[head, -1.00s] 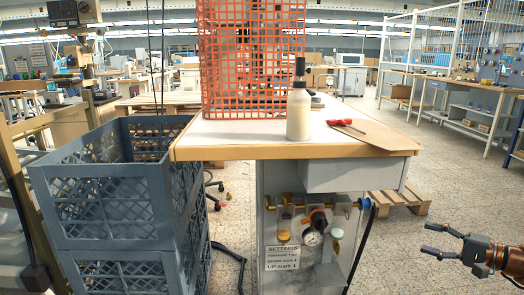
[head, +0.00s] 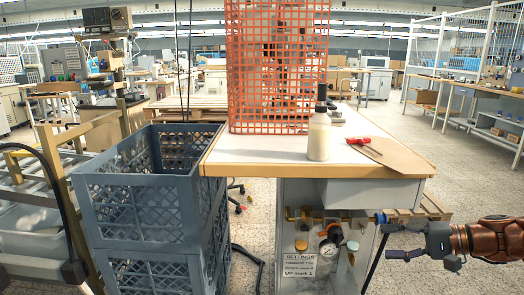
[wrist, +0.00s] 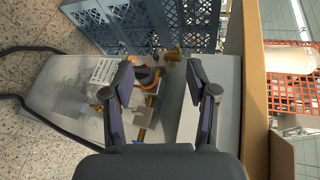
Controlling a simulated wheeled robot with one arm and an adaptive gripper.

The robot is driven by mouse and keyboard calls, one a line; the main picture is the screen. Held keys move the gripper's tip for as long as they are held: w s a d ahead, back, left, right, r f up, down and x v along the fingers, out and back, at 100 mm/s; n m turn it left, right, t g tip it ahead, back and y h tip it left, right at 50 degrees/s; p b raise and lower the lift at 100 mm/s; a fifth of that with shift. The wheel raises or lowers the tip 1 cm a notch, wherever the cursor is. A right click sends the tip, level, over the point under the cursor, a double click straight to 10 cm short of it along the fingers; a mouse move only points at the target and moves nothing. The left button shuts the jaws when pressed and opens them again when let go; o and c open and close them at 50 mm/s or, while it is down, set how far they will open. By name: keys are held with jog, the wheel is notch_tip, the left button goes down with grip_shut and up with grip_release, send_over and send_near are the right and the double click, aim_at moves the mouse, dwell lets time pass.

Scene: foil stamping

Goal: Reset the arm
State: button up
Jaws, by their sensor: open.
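My gripper (head: 388,241) is at the lower right of the head view, in front of and right of the bench's cabinet. Its fingers point left and it is open and empty. In the wrist view my gripper (wrist: 158,85) shows two spread dark fingers with nothing between them. Beyond them are the cabinet's valves, a gauge and a white settings sign (wrist: 103,71). The cabinet's grey drawer box (head: 370,192) sits under the worktop, above and left of the gripper in the head view.
The worktop (head: 262,157) carries an orange mesh guard (head: 277,65), a pale bottle (head: 319,137) and a red-handled tool (head: 358,141). Stacked grey crates (head: 140,211) stand left of the bench. A wooden pallet (head: 432,206) lies behind the gripper. Open floor (head: 470,180) is at the right.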

jog(key=s+a+r+n+g+h+p, duration=0.25)
jog(key=s+a+r+g+p, duration=0.3)
jog(key=a, duration=0.45)
jog(key=s+a+r+n+g+h+p, duration=0.2)
jog(key=s+a+r+n+p, duration=0.15)
jog(key=s+a+p, duration=0.4)
jog(key=s+d+r+h+p, duration=0.1)
jog(key=s+r+h+p, duration=0.2)
jog(key=s, duration=0.5)
jog(key=s+d+r+g+h+p, duration=0.1)
jog(key=s+r+h+p, duration=0.2)
jog(key=s+h+p, duration=0.2)
jog(key=s+p, duration=0.2)
jog(key=s, duration=0.2)
jog(key=shift+r+n, duration=0.2)
jog(key=shift+n, duration=0.2)
jog(key=shift+d, duration=0.15)
